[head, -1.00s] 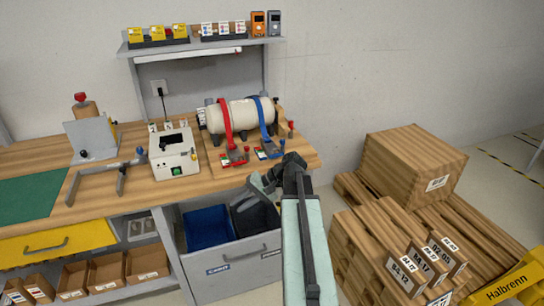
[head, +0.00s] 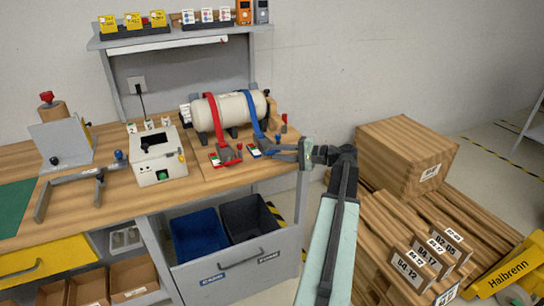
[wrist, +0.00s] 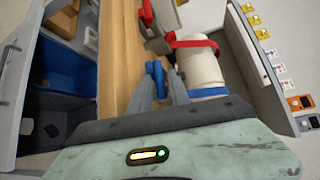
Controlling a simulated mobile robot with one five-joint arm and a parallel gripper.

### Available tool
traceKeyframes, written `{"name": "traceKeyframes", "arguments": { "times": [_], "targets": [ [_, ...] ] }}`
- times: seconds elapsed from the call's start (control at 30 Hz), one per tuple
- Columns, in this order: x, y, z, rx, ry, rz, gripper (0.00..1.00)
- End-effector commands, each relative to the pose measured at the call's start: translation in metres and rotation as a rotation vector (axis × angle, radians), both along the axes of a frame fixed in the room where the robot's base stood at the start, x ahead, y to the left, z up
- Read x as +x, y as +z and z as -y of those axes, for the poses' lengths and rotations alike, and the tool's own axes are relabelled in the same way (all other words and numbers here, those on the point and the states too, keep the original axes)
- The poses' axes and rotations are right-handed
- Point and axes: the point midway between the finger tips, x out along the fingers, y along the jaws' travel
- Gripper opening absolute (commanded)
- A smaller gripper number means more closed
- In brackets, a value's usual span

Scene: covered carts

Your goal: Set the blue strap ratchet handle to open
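The blue strap (head: 253,115) runs over a cream cylinder (head: 229,109) on a wooden board at the right end of the bench. Its ratchet with a blue handle (head: 272,141) lies at the strap's front end. My gripper (head: 277,150) reaches in from the right, level with this ratchet. In the wrist view the blue handle (wrist: 156,78) shows between my two fingers (wrist: 163,85), which stand apart. The handle looks nearer the left finger; I cannot tell if they touch. My fingers partly hide the ratchet in the head view.
A red strap (head: 214,118) with its red-handled ratchet (head: 228,156) is just left of the blue one. A white box device (head: 158,158) stands further left. A small red-topped post (head: 284,124) stands behind my gripper. Wooden crates (head: 405,155) stand right of the bench.

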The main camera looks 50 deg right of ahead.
Motion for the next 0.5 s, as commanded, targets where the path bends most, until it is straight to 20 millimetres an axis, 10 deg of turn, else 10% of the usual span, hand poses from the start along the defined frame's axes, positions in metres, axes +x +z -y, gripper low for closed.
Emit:
{"name": "traceKeyframes", "arguments": {
  "times": [0.4,0.5],
  "targets": [
    [0.0115,-0.0023,-0.0033,0.000,-0.006,-0.001,0.22],
    [0.0114,-0.0024,-0.0033,0.000,-0.006,-0.001,0.00]
  ]
}}
